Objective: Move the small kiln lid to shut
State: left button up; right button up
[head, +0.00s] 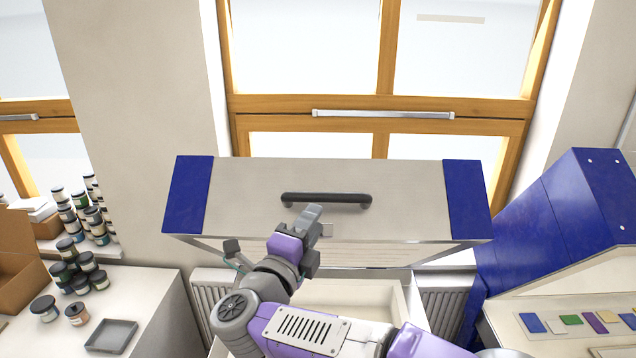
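The kiln lid (250,180) is cream with blue ends and stands raised in the middle of the head view, its front facing me. A black bar handle (326,199) runs across its front. Below the lid, the cream kiln body (385,297) is open at the top and partly hidden by my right arm. My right gripper (308,218) is in front of the lid, just below the left half of the handle. I cannot tell whether it touches the lid, and its finger gap is not clear. My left gripper is not in view.
At left, a white counter (150,290) holds several jars (78,270) and a grey tray (111,336). At right stands a blue housing (560,215), with coloured glass pieces (570,320) on a pale board before it. Windows and radiators (443,310) are behind the kiln.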

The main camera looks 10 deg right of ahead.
aim_at(329, 201)
jog(key=shift+m, duration=0.3)
jog(key=x, duration=0.2)
jog(key=p+x, duration=0.1)
jog(key=x, duration=0.1)
jog(key=p+x, duration=0.1)
jog(key=x, duration=0.1)
jog(key=shift+s+d+r, duration=0.25)
jog(key=shift+d+r, duration=0.1)
jog(key=shift+w+d, duration=0.2)
jog(key=shift+w, duration=0.25)
jog(key=shift+f, duration=0.1)
grip_shut()
